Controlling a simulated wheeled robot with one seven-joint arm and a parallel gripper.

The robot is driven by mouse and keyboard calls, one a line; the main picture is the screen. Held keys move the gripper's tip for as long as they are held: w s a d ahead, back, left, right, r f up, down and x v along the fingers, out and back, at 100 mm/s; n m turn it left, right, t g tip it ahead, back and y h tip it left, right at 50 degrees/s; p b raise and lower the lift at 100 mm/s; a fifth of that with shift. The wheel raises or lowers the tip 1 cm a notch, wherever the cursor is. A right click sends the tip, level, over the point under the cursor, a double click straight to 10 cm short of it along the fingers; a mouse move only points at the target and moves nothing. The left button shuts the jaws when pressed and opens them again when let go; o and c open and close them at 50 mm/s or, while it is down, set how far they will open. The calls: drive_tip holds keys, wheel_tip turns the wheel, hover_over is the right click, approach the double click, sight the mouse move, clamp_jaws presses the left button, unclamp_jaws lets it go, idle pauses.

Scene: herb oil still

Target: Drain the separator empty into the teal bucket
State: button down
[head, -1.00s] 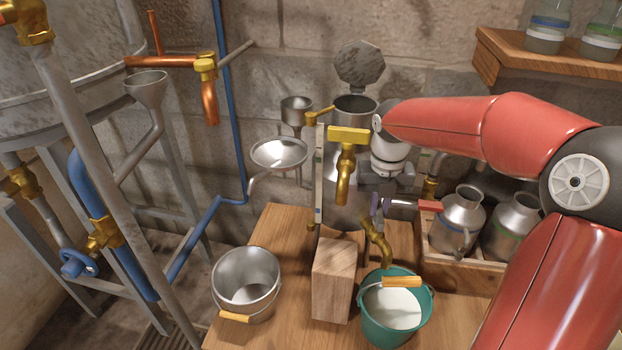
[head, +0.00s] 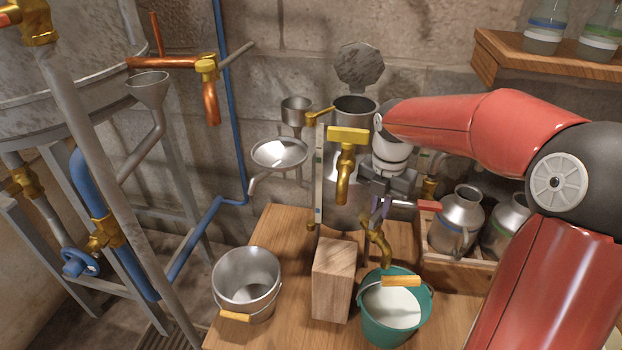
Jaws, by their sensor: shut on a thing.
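The separator (head: 340,205) is a grey metal vessel standing on the wooden bench, with an open top and a narrow sight strip on its left. A brass tap (head: 346,160) sits high on its front. A low brass drain spout (head: 377,248) curves down over the teal bucket (head: 368,328). The bucket holds pale, whitish liquid (head: 397,306). My gripper (head: 380,208) is shut at the drain tap's lever, whose red end (head: 429,205) points right. The fingers partly hide the lever and valve body. I cannot make out a stream below the spout.
A wooden block (head: 334,280) stands before the separator. A steel bucket (head: 246,285) is at the left of the bench. Metal cans (head: 460,218) stand in a crate at right. A funnel dish (head: 279,152) and pipes stand left; a shelf (head: 548,68) is upper right.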

drive_tip(key=shift+w+a+f+m, duration=0.1)
drive_tip(key=shift+w+f+m, duration=0.05)
drive_tip(key=shift+m, duration=0.55)
drive_tip(key=m, duration=0.2)
drive_tip(key=shift+f+m, duration=0.1)
drive_tip(key=shift+m, duration=0.7)
drive_tip(key=shift+m, duration=0.8)
drive_tip(key=c, duration=1.3)
unclamp_jaws()
drive_tip(key=shift+c, duration=0.2)
